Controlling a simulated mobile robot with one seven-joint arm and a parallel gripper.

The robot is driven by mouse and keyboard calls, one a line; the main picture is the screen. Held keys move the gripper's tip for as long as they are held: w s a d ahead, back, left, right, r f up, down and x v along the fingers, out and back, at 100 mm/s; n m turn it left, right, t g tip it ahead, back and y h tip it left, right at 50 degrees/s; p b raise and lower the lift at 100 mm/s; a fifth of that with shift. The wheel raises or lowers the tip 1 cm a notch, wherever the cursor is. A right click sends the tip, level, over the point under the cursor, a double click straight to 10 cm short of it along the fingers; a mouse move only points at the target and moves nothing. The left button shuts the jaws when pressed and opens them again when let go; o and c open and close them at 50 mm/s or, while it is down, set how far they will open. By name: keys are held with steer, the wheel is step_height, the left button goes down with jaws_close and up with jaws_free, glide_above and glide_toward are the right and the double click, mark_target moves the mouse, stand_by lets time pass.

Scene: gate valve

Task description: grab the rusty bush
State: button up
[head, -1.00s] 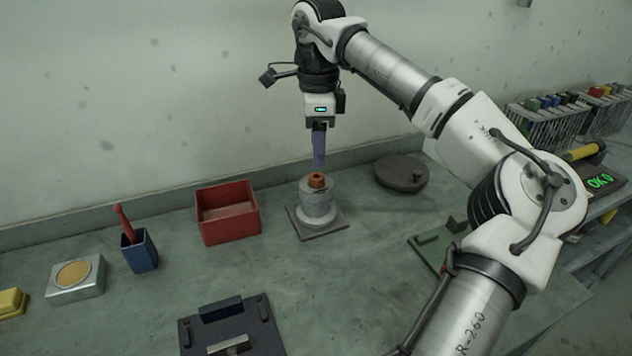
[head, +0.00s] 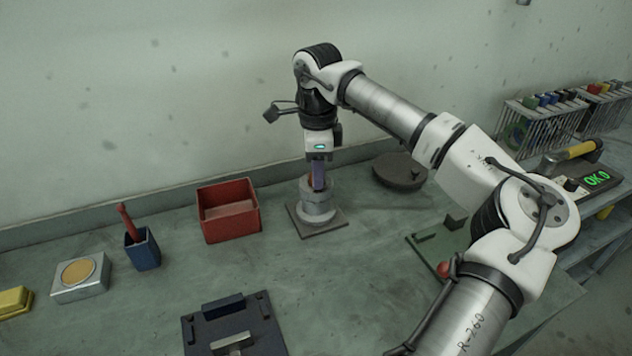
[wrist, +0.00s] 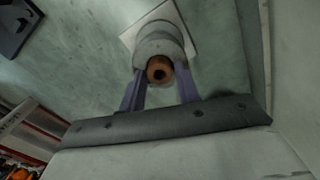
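The rusty bush (wrist: 159,70) is an orange-brown ring with a dark hole, standing on top of the grey cylindrical body (wrist: 158,44). In the head view the bush is mostly hidden behind my finger, and the grey body (head: 318,208) stands upright on a square plate (head: 333,228). My gripper (head: 318,187) points down at the top of the body. In the wrist view its two purple fingers lie on either side of the bush, with gaps showing. The gripper is open and holds nothing.
A red open box (head: 229,211) stands left of the body, and a dark round disc (head: 400,171) lies to its right. A blue cup (head: 142,250) with a red-handled item is further left. A dark fixture plate (head: 232,328) lies in front.

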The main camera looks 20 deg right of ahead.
jaws_close()
steer(key=shift+r, duration=0.1)
